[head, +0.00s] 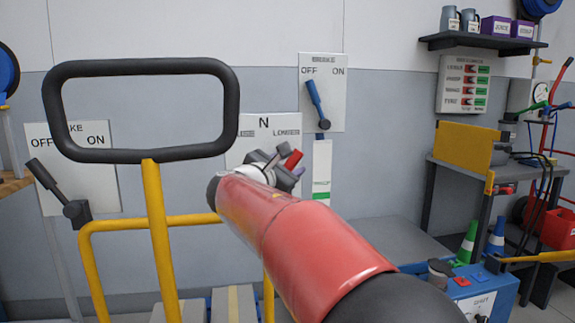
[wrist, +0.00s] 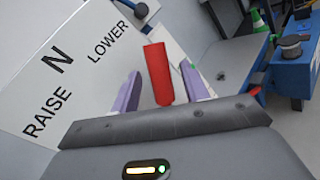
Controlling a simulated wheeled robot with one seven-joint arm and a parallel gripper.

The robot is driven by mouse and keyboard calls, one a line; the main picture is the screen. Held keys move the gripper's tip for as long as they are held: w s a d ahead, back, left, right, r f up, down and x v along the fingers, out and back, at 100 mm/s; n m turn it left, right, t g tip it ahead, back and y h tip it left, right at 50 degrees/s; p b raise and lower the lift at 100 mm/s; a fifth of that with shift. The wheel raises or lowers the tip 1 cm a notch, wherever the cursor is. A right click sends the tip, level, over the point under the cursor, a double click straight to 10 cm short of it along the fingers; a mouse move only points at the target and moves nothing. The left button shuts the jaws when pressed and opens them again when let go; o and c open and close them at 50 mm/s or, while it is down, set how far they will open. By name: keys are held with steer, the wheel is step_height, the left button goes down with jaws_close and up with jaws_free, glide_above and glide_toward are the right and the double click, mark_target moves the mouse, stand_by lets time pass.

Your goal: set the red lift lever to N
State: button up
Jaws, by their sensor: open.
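The red lift lever (wrist: 158,72) shows in the wrist view between the two purple fingers of my gripper (wrist: 160,88). The fingers are open, with a gap on each side of the lever. In the head view the lever's red end (head: 293,160) shows just beyond my gripper (head: 284,168), right of N and near the word LOWER. The white lever plate (head: 258,133) reads RAISE, N, LOWER; it also shows tilted in the wrist view (wrist: 60,90). The lever's pivot is hidden behind my gripper.
A plate with a blue brake lever (head: 318,105) is above right. A black-handled yellow frame (head: 153,190) stands close on the left, before another plate with a dark lever (head: 55,190). A blue box (head: 475,290) and a bench (head: 470,165) are on the right.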

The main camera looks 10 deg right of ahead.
jaws_close()
stand_by(0.3)
steer(key=shift+a, duration=0.1)
steer(key=shift+a+r+n+t+h+b, duration=0.15)
steer(key=shift+a+n+t+b, duration=0.65)
steer(key=shift+n, duration=0.35)
steer(key=shift+a+r+n+t+h+b, duration=0.2)
steer(key=shift+a+n+t+b, duration=0.4)
steer(key=shift+a+n, duration=0.45)
steer(key=shift+a+r+n+t+h+b, duration=0.15)
steer(key=shift+a+n+t+b, duration=0.6)
steer(key=shift+n, duration=0.45)
jaws_free()
